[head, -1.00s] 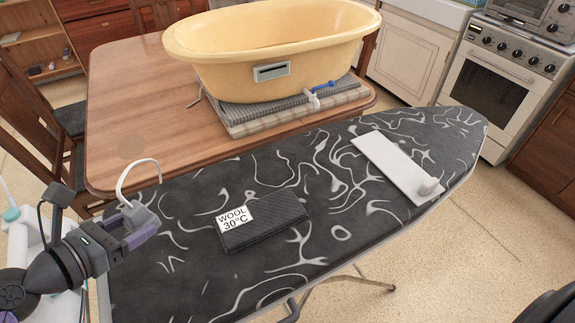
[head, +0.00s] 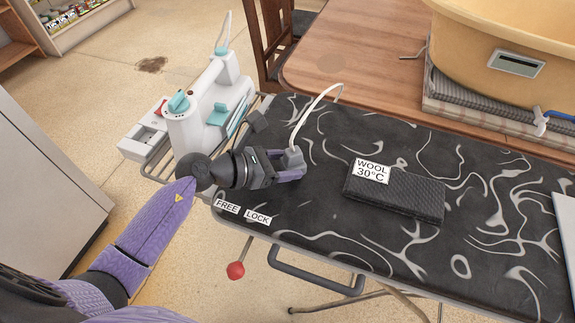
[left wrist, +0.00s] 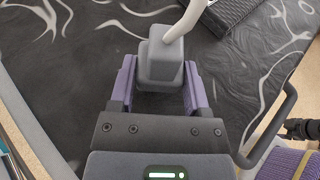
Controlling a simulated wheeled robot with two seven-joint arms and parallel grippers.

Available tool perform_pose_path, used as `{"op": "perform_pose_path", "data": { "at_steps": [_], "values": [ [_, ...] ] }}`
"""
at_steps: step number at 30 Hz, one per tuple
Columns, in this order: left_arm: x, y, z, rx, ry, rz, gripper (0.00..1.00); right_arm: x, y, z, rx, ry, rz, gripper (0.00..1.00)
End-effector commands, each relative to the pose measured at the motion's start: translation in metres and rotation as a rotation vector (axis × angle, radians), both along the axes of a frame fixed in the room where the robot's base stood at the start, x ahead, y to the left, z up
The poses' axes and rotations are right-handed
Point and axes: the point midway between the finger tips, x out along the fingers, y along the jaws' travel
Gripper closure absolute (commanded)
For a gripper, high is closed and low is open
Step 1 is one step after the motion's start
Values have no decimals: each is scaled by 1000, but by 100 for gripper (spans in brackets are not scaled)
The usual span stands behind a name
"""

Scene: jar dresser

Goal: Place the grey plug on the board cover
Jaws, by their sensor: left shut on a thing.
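The grey plug (head: 292,158) is between the fingers of my left gripper (head: 290,172), with its white cord rising from it. In the left wrist view the plug (left wrist: 160,58) sits between the two purple fingers, which are shut on it. The black board cover (head: 330,225) with white swirls lies beneath, and the plug is over its left end. I cannot tell whether the plug touches the cover. My right gripper is not in view.
A dark pad (head: 415,195) labelled WOOL 30°C lies on the cover, right of the plug. A white and teal iron (head: 205,110) stands beyond the left end near a socket block (head: 148,138). A wooden table (head: 365,60) adjoins behind. Bare cover lies in front of the pad.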

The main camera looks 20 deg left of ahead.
Motion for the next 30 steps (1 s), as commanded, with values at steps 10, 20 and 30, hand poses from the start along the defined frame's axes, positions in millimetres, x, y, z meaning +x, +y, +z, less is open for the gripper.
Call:
{"op": "perform_pose_path", "data": {
  "at_steps": [10, 20, 30],
  "values": [
    [0, 0, -1, 0, -1, 0, 24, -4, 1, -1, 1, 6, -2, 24],
    [0, 0, 0, 0, -1, 0, 4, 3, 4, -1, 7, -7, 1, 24],
    [-36, 39, 24, 5, 1, 1, 4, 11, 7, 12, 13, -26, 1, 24]
  ]
}}
